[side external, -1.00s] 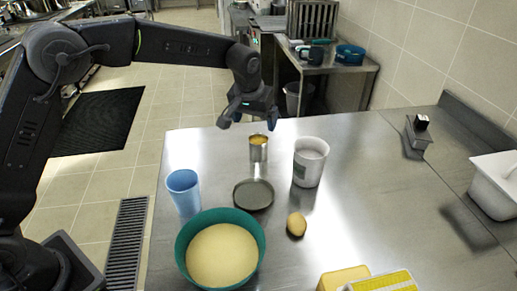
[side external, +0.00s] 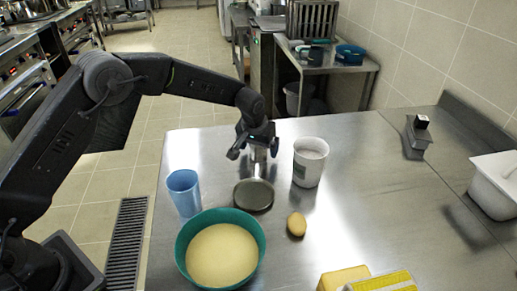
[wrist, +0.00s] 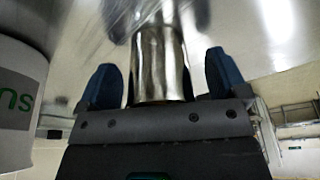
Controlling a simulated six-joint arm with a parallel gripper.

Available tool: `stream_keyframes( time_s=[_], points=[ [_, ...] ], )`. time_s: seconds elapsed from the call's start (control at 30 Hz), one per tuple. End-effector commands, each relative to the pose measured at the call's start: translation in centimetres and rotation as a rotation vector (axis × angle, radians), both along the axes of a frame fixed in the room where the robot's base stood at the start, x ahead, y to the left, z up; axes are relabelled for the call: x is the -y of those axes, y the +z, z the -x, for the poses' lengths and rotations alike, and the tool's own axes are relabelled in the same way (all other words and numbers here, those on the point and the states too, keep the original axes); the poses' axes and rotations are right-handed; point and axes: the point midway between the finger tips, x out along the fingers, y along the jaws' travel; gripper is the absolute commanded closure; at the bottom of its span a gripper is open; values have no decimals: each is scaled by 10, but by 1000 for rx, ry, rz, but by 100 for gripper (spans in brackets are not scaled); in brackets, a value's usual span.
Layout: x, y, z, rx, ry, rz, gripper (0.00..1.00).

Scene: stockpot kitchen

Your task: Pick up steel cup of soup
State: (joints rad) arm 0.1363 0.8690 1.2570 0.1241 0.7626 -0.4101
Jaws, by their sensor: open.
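The steel cup (side external: 259,157) stands upright on the metal table, its top hidden by my gripper in the side view. My gripper (side external: 253,151) is low at the cup, with its fingers apart. In the wrist view the shiny cup (wrist: 162,62) lies between the two blue fingertips, with a gap visible on each side. The gripper looks open around the cup and not closed on it. The soup surface is not visible now.
A white container (side external: 310,162) stands close to the right of the cup. A dark round lid or dish (side external: 253,195) lies in front. A blue cup (side external: 184,193), a green bowl (side external: 182,248) and a potato-like item (side external: 297,224) are nearer.

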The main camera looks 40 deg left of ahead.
Motion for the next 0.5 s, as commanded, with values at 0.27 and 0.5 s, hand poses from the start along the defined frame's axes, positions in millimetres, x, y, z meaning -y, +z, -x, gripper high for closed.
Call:
stream_keyframes(
  time_s=[0.27,0.5],
  points=[
    [0,0,0,0,0,0,20],
    [0,1,0,0,0,0,43]
  ],
)
